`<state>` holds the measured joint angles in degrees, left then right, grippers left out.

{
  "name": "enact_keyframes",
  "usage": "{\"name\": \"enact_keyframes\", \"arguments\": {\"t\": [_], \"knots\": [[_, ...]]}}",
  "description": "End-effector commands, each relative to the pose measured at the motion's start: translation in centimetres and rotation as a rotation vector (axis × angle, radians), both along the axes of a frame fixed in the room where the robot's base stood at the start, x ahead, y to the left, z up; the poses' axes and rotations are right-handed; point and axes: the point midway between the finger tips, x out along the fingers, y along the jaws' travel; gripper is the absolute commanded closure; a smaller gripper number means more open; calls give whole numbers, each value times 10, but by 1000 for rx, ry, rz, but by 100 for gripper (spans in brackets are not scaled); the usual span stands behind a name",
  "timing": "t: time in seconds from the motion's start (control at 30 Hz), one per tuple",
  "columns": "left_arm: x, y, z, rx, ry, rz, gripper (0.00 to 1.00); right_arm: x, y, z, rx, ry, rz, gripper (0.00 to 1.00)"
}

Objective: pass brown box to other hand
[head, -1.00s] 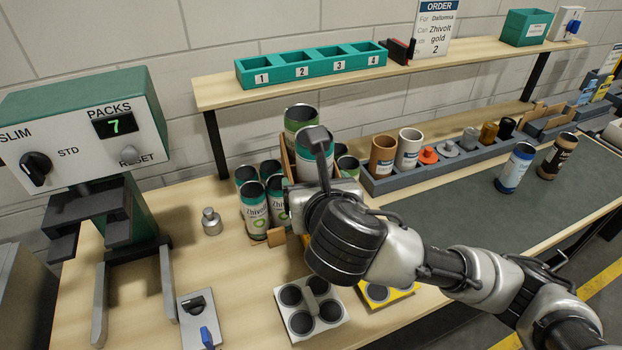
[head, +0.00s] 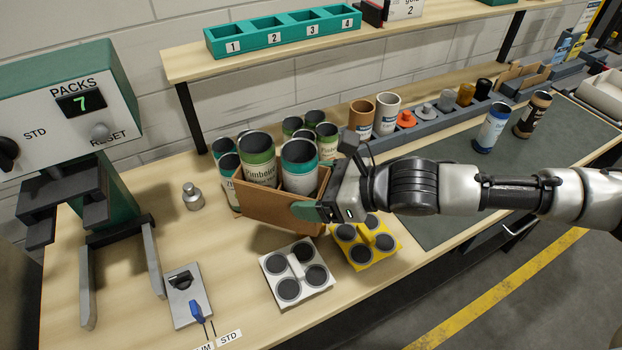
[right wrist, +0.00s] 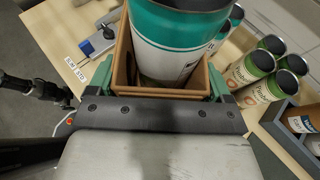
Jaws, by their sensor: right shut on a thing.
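The brown box (head: 270,208) is an open-topped tray in the middle of the head view, slightly tilted, and seems held above the table. It holds a green-banded can (head: 257,168) and a teal-banded can (head: 299,172). My right gripper (head: 322,190) comes from the right and is shut on the box's right end. In the right wrist view its green fingers (right wrist: 160,85) flank the brown box (right wrist: 124,62), one on each side. My left gripper is outside the head view. A dark jointed part at the left of the right wrist view may be my left arm; its jaws are unclear.
Several cans (head: 326,140) stand behind the box. A white four-pad plate (head: 297,272) and a yellow one (head: 384,246) lie in front. The packs machine (head: 62,110) and a metal weight (head: 191,196) stand left. Bare table lies between weight and plates.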

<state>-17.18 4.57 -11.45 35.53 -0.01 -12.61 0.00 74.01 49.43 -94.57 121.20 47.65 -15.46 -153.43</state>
Motion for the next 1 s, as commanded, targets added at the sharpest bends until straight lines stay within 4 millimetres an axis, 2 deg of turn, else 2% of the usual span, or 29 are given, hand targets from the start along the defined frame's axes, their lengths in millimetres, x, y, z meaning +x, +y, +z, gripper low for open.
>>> {"name": "enact_keyframes", "arguments": {"t": [0.17,0.33,0.73,1.0], "knots": [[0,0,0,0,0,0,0,2,-5,-2,-1,-8,64,43],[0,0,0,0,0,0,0,-2,0,-7,6,-7,136,43],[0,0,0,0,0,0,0,-3,-11,-17,3,-9,269,43],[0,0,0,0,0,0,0,-4,-12,-20,2,-1,299,43]]}}
